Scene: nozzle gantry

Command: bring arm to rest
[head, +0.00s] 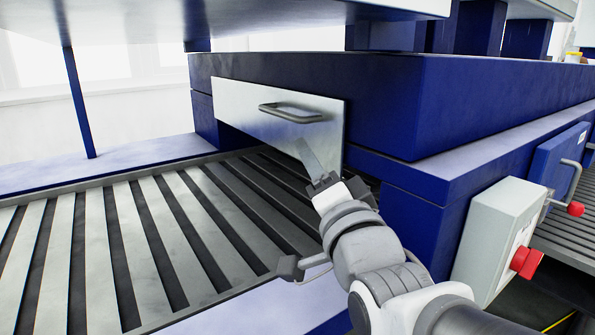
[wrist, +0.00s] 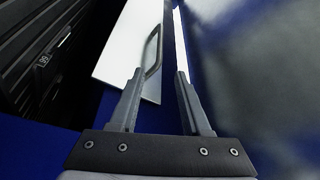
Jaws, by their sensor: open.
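My gripper (head: 325,182) is in front of the lower right part of a silver panel (head: 235,103) on a blue machine. A grey bar handle (head: 290,112) is fixed to the panel, above and left of my gripper in the head view. In the wrist view, my gripper (wrist: 160,75) has its two fingers apart, with nothing seen held between them. The panel (wrist: 115,50) and its handle (wrist: 152,52) show beyond the fingers, mostly to the left. I cannot tell whether a fingertip touches the panel.
A slatted grey bed (head: 120,240) runs left and below. At right, a pale control box (head: 497,230) carries a red knob (head: 525,261), close to my arm. A blue box (head: 560,165) with a red-tipped lever stands further right. The blue machine body (head: 390,90) fills the back.

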